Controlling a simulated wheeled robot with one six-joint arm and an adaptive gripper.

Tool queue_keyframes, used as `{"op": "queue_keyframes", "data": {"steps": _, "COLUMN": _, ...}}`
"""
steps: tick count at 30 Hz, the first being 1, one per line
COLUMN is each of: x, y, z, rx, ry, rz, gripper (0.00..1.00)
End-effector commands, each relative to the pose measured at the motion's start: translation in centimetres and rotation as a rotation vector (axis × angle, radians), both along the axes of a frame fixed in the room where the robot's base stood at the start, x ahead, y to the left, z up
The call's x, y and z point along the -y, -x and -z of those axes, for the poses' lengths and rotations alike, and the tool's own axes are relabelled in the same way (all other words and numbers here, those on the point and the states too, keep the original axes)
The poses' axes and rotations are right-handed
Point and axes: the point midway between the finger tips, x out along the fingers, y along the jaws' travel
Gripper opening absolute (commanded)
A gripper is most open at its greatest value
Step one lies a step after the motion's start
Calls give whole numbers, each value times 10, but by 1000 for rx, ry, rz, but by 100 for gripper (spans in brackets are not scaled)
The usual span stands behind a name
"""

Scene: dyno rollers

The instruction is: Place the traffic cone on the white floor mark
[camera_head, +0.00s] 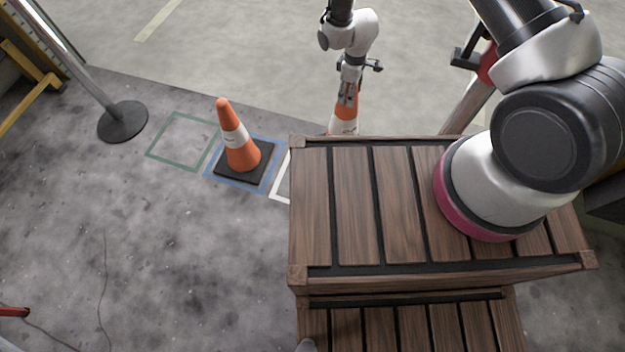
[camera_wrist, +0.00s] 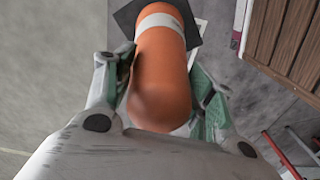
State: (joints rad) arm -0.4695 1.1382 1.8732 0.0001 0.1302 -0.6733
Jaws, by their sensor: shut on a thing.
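My gripper (camera_head: 348,95) is shut on the top of an orange and white traffic cone (camera_head: 344,124), beyond the wooden crate. In the wrist view the cone (camera_wrist: 162,75) lies between the two fingers, with part of its dark base (camera_wrist: 126,18) showing. The crate hides the cone's lower part in the head view, so I cannot tell whether it touches the floor. The white floor mark (camera_head: 283,184) shows only as a corner left of the crate; the crate hides the rest.
A second cone (camera_head: 240,143) stands on the blue floor mark (camera_head: 215,180). A green floor mark (camera_head: 160,155) beside it is empty. A post with a round base (camera_head: 123,122) stands at the left. The slatted wooden crate (camera_head: 350,190) fills the middle foreground.

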Motion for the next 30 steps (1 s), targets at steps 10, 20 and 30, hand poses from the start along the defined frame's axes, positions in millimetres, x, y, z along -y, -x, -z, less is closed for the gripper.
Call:
{"op": "queue_keyframes", "data": {"steps": 10, "x": -87, "y": 15, "z": 57, "rx": 1, "ry": -1, "rz": -598, "gripper": 0}}
{"op": "queue_keyframes", "data": {"steps": 20, "x": -120, "y": 28, "z": 84, "rx": 1, "ry": -1, "rz": -852, "gripper": 0}}
{"op": "queue_keyframes", "data": {"steps": 30, "x": -122, "y": 29, "z": 132, "rx": 1, "ry": -1, "rz": -867, "gripper": 0}}
